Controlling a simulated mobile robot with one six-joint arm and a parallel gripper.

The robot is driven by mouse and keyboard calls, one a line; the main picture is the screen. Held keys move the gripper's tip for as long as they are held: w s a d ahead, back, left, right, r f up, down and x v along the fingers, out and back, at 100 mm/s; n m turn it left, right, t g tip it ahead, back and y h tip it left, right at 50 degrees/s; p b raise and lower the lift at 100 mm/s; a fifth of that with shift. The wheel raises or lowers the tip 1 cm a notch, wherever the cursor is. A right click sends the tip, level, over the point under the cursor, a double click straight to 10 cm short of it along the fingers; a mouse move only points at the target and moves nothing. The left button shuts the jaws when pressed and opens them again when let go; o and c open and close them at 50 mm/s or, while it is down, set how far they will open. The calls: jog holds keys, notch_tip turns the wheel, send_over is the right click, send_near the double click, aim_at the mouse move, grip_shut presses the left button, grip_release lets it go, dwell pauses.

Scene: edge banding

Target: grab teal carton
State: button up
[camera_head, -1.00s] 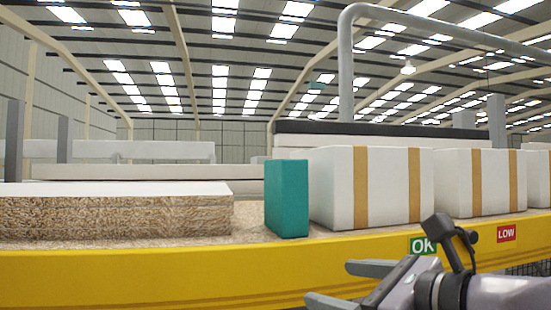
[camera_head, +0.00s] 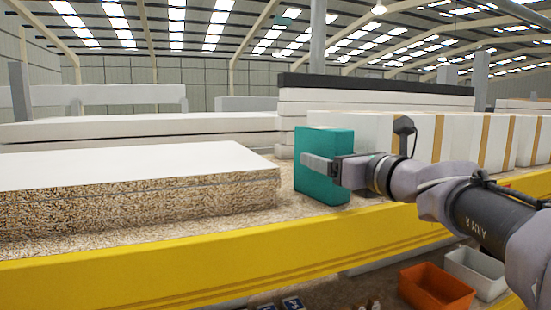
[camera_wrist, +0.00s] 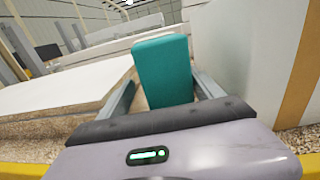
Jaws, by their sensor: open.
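The teal carton (camera_head: 322,144) stands upright on the chipboard-coloured shelf surface, between the white-topped board stack and the white boxes. In the head view my gripper (camera_head: 322,166) is in front of it and hides part of its face. In the wrist view the teal carton (camera_wrist: 164,70) stands ahead, with the two fingers of my gripper (camera_wrist: 164,92) spread on either side of its lower part. The jaws are open. I cannot tell whether a finger touches the carton.
The board stack (camera_head: 130,190) lies left of the carton. White boxes with tan bands (camera_head: 462,138) stand close on the right. A yellow beam (camera_head: 190,270) runs along the shelf's front edge. Below are an orange bin (camera_head: 436,288) and a white bin (camera_head: 478,270).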

jog(key=shift+w+a+f, duration=0.1)
jog(key=shift+w, duration=1.1)
jog(key=shift+s+a, duration=0.1)
jog(key=shift+s, duration=0.05)
jog(key=shift+s+a, duration=0.1)
jog(key=shift+s, duration=0.1)
jog(key=c, duration=0.3)
jog(key=shift+w, duration=0.1)
grip_shut()
